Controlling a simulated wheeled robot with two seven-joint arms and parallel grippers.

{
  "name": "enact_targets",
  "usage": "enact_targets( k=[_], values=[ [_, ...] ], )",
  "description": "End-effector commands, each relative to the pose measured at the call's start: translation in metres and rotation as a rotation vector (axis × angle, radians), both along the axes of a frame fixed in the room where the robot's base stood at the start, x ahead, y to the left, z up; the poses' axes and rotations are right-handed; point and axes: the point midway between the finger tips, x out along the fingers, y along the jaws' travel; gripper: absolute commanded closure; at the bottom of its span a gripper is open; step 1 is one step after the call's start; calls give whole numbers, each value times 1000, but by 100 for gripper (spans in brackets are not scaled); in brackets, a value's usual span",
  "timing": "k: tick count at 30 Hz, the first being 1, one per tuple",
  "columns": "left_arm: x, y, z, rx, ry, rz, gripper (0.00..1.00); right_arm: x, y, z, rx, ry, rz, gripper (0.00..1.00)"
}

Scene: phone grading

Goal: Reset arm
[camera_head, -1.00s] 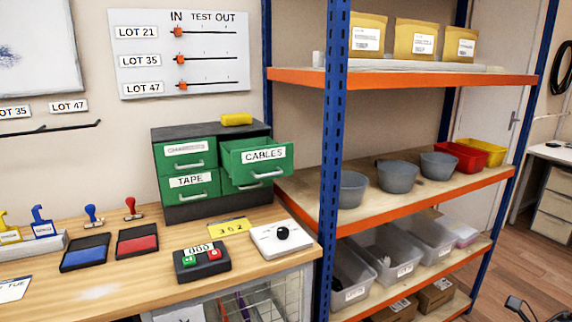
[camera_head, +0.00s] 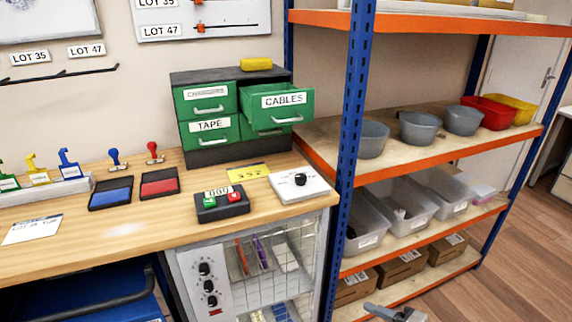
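No arm is clearly in view. A grey and dark jointed part at the bottom edge, right of centre, looks like the tip of my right gripper (camera_head: 395,314). It is cut off by the frame, so its fingers and anything in them cannot be made out. It appears in front of the lower shelving. My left gripper is not in view.
A wooden bench (camera_head: 120,235) holds a green drawer cabinet (camera_head: 210,127) with its CABLES drawer (camera_head: 283,103) pulled out. Stamps, ink pads and a button box (camera_head: 222,204) lie on it. An orange and blue shelf rack (camera_head: 420,165) with bins stands at the right.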

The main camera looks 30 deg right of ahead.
Motion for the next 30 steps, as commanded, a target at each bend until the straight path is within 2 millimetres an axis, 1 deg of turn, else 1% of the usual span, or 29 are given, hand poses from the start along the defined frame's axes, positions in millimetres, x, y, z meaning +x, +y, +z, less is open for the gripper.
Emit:
enact_targets(
  k=[1,5,6,11,15,21,27,30],
  values=[
    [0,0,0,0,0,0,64,5,15,-1,98,63,-68,52],
    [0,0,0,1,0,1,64,5,44,-10,319,232,-238,52],
    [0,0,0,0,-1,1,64,3,53,-12,375,279,-280,52],
    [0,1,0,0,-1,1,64,-9,84,-19,561,453,-431,52],
    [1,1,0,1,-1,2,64,-25,111,-23,686,596,-547,52],
    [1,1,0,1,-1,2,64,-28,151,-28,857,607,-617,52],
    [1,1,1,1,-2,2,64,-25,192,-24,1029,611,-677,52],
    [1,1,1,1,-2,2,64,-23,208,-21,1094,612,-700,52]
  ],
)
